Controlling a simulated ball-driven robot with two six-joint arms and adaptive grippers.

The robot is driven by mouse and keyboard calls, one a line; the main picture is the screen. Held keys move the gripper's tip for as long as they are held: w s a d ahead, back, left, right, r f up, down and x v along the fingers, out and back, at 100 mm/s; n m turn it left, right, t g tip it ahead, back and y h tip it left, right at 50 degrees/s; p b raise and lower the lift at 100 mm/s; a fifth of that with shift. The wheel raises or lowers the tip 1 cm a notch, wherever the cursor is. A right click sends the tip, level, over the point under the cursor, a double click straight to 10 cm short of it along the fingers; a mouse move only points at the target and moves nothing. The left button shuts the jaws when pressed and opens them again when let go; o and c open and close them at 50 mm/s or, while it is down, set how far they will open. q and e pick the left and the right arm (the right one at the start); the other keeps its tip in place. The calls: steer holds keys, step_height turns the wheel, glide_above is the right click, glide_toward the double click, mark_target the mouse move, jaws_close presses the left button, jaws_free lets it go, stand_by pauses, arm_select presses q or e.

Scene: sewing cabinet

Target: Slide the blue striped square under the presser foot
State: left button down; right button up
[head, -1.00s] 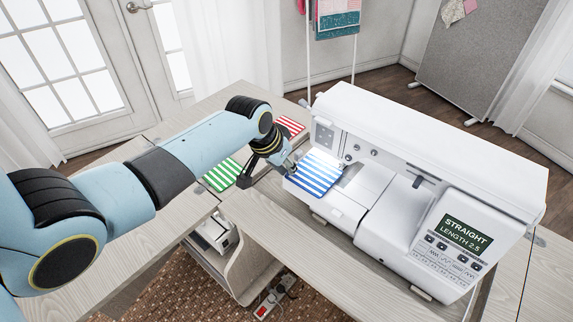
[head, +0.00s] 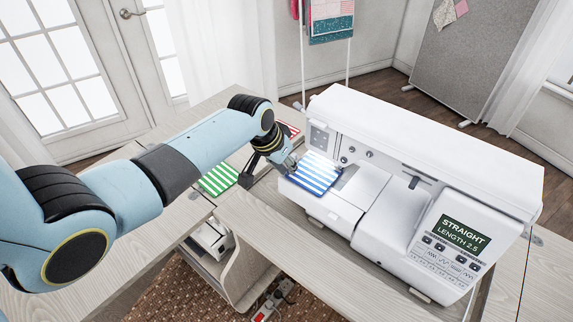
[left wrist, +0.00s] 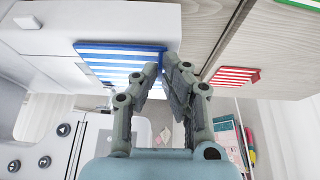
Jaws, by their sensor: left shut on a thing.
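The blue striped square (head: 318,172) lies on the left end of the white sewing machine's (head: 440,150) bed, below the machine's head. My left gripper (head: 290,164) is shut on its left edge. In the left wrist view, the fingertips (left wrist: 170,62) meet the edge of the blue striped square (left wrist: 118,58). The presser foot is too small and shaded to make out, so I cannot tell whether the square's far edge is under it. My right gripper is not in view.
A green striped square (head: 218,177) lies on the table left of the machine. A red striped square (head: 290,129) lies behind my left gripper and also shows in the left wrist view (left wrist: 236,76). The machine's display (head: 462,236) reads STRAIGHT, LENGTH 2.5.

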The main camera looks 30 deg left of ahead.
arm_select(q)
steer(key=shift+w, duration=0.2)
steer(key=shift+w+d+b, duration=0.1)
steer(key=shift+w+b, duration=0.2)
steer(key=shift+w, duration=0.35)
stand_by(0.3)
steer(key=c, duration=1.4)
jaws_free()
steer(key=shift+r, duration=0.1)
steer(key=v, duration=1.1)
steer(key=shift+s+r, duration=0.25)
steer(key=shift+r, duration=0.1)
